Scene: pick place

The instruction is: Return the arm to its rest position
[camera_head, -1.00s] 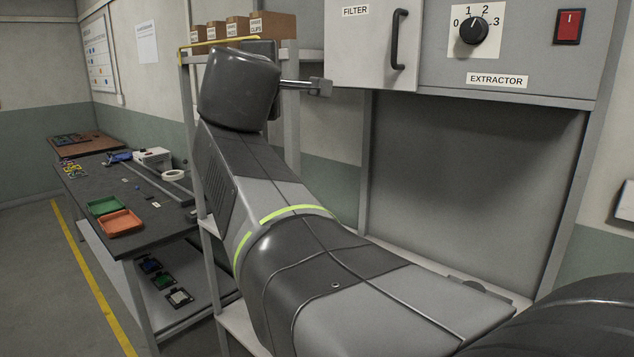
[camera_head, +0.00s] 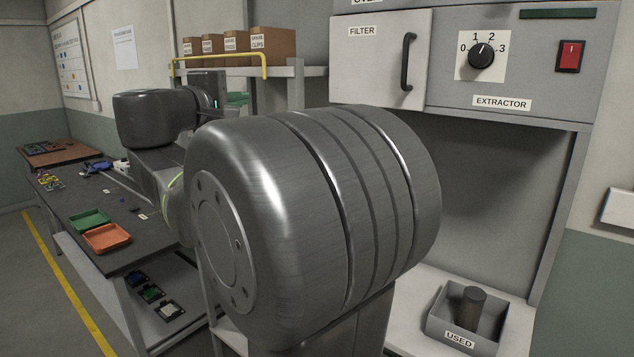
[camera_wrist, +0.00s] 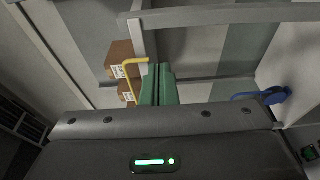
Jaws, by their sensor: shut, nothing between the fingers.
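My arm fills the middle of the head view, with a large grey joint close to the camera and the wrist further back at the left. My gripper (camera_wrist: 157,85) shows in the wrist view as two green fingers side by side, shut and with nothing between them. It points away from my wrist toward the shelf side, apart from the boxes. In the head view my gripper is mostly hidden behind my own arm.
A shelf with a yellow rail (camera_head: 220,58) and cardboard boxes (camera_head: 272,42) stands behind my wrist. The extractor cabinet (camera_head: 520,75) is at the right. Below it, a grey USED bin (camera_head: 452,333) holds a dark cylinder (camera_head: 470,307). A bench with green (camera_head: 90,219) and orange (camera_head: 107,238) trays is at the left.

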